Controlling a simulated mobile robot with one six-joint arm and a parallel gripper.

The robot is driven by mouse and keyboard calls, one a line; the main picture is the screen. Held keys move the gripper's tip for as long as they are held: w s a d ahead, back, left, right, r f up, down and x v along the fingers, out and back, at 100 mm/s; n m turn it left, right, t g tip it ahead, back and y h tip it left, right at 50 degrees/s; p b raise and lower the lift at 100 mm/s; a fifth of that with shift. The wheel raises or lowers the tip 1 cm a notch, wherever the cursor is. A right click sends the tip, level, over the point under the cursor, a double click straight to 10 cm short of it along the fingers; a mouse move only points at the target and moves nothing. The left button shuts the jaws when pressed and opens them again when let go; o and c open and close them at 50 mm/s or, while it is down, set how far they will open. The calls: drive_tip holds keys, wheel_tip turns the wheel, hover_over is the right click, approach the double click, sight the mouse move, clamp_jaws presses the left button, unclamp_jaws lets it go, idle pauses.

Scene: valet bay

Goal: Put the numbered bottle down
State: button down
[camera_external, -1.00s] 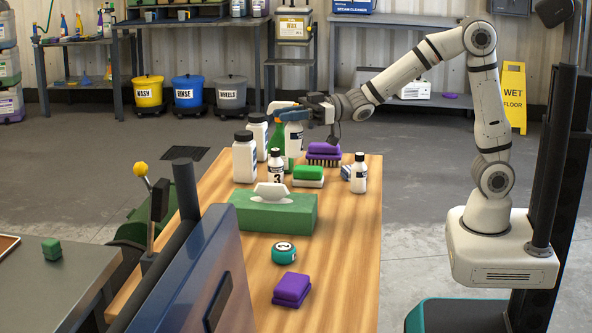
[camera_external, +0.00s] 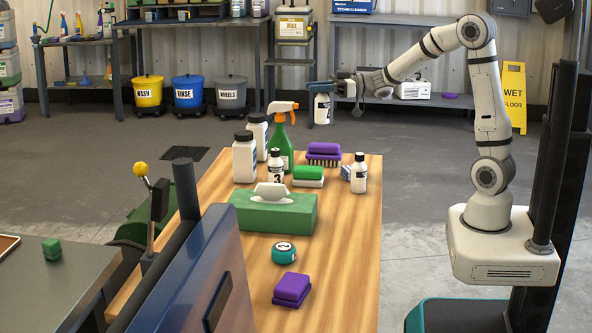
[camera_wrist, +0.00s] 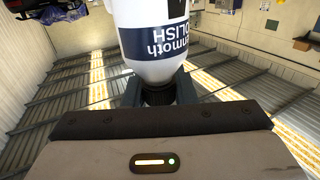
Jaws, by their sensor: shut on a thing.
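My gripper (camera_external: 322,88) is shut on the dark neck or cap of a white bottle (camera_external: 322,108). The bottle hangs upright in the air, above and beyond the far end of the wooden bench (camera_external: 345,270). In the wrist view the white bottle (camera_wrist: 152,67) has a dark blue label reading "mammoth POLISH", and a cut-off black mark at the picture's top edge. I cannot read a number on it. Another small white bottle with a "3" (camera_external: 276,168) stands on the bench. A small white bottle (camera_external: 360,173) stands at the bench's right edge.
The bench holds a green spray bottle (camera_external: 281,143), two large white bottles, purple and green brushes, a green tissue box (camera_external: 272,215), a teal tin marked 2 (camera_external: 284,252) and a purple block (camera_external: 292,289). The bench's front right is clear. Shelves stand by the back wall.

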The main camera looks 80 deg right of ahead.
wheel_tip(320, 180, down, 16)
drive_tip(key=b, duration=0.3)
drive_tip(key=shift+b, duration=0.35)
drive_tip(key=shift+f, duration=0.15)
drive_tip(key=c, duration=1.2)
unclamp_jaws()
